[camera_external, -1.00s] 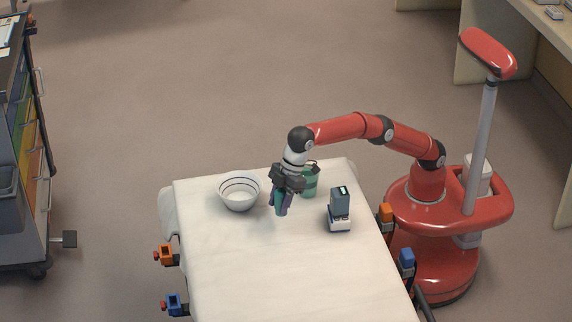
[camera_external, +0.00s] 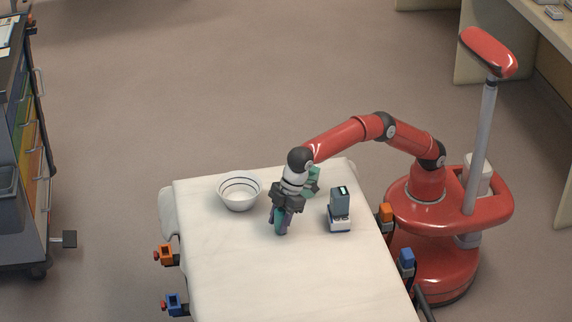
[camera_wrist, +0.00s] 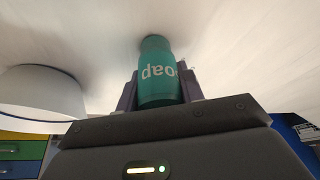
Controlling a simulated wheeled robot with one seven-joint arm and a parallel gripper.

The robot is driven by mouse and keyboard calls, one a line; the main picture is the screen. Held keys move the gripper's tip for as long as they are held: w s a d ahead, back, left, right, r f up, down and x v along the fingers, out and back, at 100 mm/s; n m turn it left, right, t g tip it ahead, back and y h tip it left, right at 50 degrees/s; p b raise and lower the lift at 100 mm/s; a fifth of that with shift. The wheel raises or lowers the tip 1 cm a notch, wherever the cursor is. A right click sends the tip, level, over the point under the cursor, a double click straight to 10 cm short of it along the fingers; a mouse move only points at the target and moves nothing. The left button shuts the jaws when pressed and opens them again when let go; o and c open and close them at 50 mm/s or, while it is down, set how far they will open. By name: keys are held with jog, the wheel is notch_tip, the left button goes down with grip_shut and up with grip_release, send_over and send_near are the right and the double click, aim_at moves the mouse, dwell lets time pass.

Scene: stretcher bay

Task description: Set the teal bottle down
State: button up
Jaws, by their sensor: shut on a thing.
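The teal bottle (camera_external: 279,219) is held between the fingers of my gripper (camera_external: 281,224), low over the white-sheeted stretcher (camera_external: 270,285). In the wrist view the teal bottle (camera_wrist: 158,72), with white lettering, stands between the two fingers, its far end close to the sheet with a dark shadow there. I cannot tell whether it touches. My gripper is shut on it, between the white bowl and the grey device.
A white bowl (camera_external: 239,193) with dark rings stands to the left. A grey boxy device (camera_external: 340,208) stands to the right. A green container (camera_external: 313,182) is partly hidden behind my wrist. The near part of the stretcher is clear.

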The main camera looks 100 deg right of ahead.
jog(key=o, duration=1)
jog(key=shift+f, duration=0.15)
jog(key=shift+r, duration=0.25)
jog(key=v, duration=1.2)
jog(key=s+d+r+m, duration=0.1)
jog(key=s+d+r, duration=0.3)
jog(key=s+d, duration=0.45)
jog(key=s+d+m+t+h, duration=0.1)
jog(key=s+d+m, duration=0.1)
jog(key=s+d, duration=0.8)
jog(key=s+d+f+m, duration=0.1)
jog(key=s+d+f, duration=0.4)
jog(key=s+f, duration=0.2)
jog(key=s+d+f+m+h, duration=0.1)
jog(key=s+d+f, duration=0.5)
jog(key=s, duration=0.6)
notch_tip(320, 180, down, 2)
jog(key=shift+s+f+t, duration=0.2)
jog(key=shift+t, duration=0.1)
